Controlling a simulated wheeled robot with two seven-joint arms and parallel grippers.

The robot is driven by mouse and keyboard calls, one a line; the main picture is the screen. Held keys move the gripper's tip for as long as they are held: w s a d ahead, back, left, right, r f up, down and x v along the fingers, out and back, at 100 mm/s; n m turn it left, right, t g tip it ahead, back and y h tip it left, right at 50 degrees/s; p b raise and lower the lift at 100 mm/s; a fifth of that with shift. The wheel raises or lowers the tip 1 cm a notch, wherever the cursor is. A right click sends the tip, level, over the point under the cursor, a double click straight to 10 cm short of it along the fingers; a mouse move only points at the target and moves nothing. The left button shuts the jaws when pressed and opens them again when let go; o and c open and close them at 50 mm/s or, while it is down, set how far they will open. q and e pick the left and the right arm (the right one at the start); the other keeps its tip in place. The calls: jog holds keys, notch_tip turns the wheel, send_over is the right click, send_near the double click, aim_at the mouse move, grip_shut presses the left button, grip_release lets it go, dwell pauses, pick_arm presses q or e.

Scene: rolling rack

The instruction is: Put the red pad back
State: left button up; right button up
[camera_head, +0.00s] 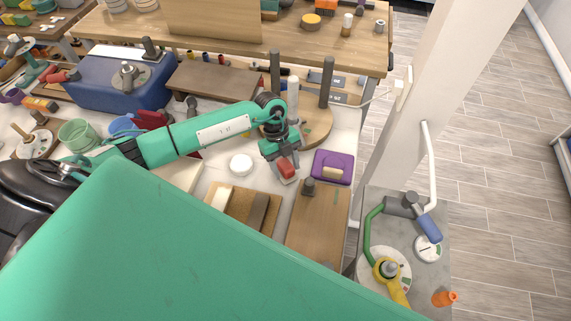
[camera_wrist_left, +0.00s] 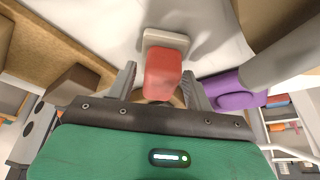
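The red pad (camera_head: 286,167) is a small red block by the white surface's right part, in front of the round wooden stand. In the left wrist view the red pad (camera_wrist_left: 163,75) sits against a pale grey plate (camera_wrist_left: 165,39). My left gripper (camera_head: 283,160) is right over it. In the wrist view the fingers of my left gripper (camera_wrist_left: 160,82) stand on both sides of the pad, with a visible gap at the left finger and a smaller one at the right.
A purple box (camera_head: 333,158) stands close right of the gripper. Upright posts rise from the round wooden stand (camera_head: 316,126) behind. Wooden boards (camera_head: 318,222) lie in front. A white pillar (camera_head: 420,100) stands at the right.

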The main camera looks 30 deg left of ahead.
pick_arm(q)
jog(key=shift+r, duration=0.1)
jog(key=shift+w+a+r+p, duration=0.1)
jog(key=shift+a+r+p, duration=0.05)
jog(key=shift+r+p, duration=0.3)
jog(key=p+v, duration=0.6)
jog(key=v, duration=0.5)
jog(key=shift+p, duration=0.4)
jog(key=shift+r, duration=0.1)
